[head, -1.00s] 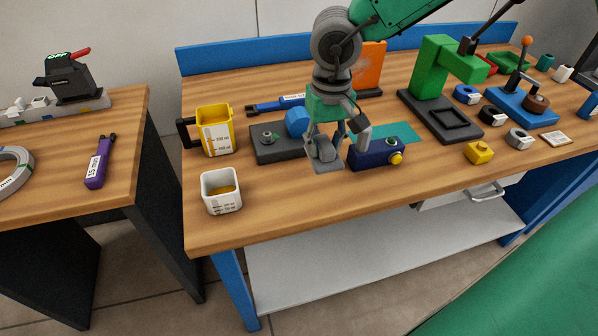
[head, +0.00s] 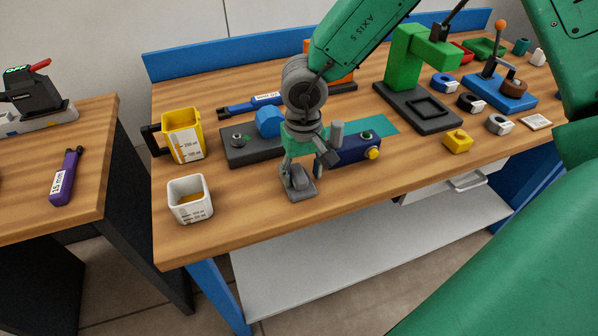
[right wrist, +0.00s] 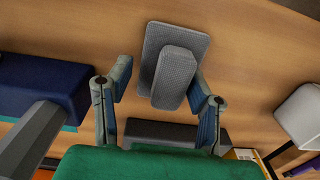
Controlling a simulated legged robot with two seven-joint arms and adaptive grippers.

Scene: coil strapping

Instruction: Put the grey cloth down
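The grey cloth (head: 298,184) is a flat piece with a raised fold. It appears to lie on the wooden workbench (head: 245,210), towards the front edge. My right gripper (head: 305,163) is just above it, pointing down. In the right wrist view the cloth (right wrist: 172,66) lies between and beyond the two fingers (right wrist: 160,84). A gap shows between the left finger and the fold, and the right finger is close beside it. The fingers look spread, not pressed on the cloth. My left gripper is out of view.
A navy box with a yellow knob (head: 355,150) stands right of the gripper. A dark plate with a blue part (head: 268,123) is behind. A white cup (head: 190,199) and a yellow jug (head: 183,136) stand left. Bare wood lies between cup and cloth.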

